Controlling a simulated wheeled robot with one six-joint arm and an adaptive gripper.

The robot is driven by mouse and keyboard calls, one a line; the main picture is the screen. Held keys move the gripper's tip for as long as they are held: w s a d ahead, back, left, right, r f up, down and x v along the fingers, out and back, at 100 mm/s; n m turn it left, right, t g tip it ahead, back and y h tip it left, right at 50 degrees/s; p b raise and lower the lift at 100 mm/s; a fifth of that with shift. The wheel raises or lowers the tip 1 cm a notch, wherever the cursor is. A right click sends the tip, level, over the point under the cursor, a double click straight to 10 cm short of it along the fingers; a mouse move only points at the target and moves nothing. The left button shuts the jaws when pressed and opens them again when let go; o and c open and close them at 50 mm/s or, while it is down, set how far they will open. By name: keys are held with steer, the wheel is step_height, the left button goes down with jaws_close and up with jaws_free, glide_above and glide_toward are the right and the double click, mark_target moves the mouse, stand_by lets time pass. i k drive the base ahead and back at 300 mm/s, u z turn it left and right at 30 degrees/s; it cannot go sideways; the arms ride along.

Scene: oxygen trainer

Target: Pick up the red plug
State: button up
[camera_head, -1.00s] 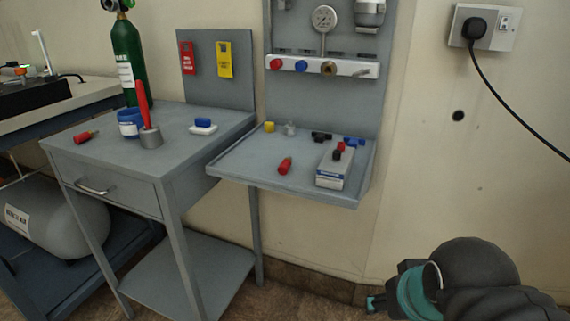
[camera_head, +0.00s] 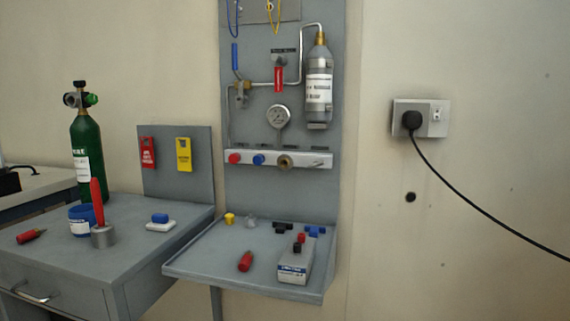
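Several red items could be the red plug. A red piece with a dark tip (camera_head: 245,261) lies on the grey shelf (camera_head: 205,262) of the panel. A similar red piece with a dark end (camera_head: 31,236) lies on the left of the grey table. A small red piece (camera_head: 300,238) is on or beside the white and grey box (camera_head: 294,268) on the shelf. A red knob-like fitting (camera_head: 235,158) sits at the left end of the manifold. I cannot tell for sure which is the plug. My gripper is not in view.
The grey table (camera_head: 150,262) holds a blue and white tub (camera_head: 81,221), a red upright tool in a metal holder (camera_head: 103,236) and a blue-topped white block (camera_head: 160,224). A green cylinder (camera_head: 87,160) stands behind. Blue, black and yellow small parts lie on the shelf. A cable (camera_head: 480,220) hangs right.

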mark_target(243, 265)
steer(key=z, duration=1)
steer(key=k, duration=1.15)
steer(key=u, duration=1.5)
steer(key=i, duration=0.5)
steer(key=z, duration=0.05)
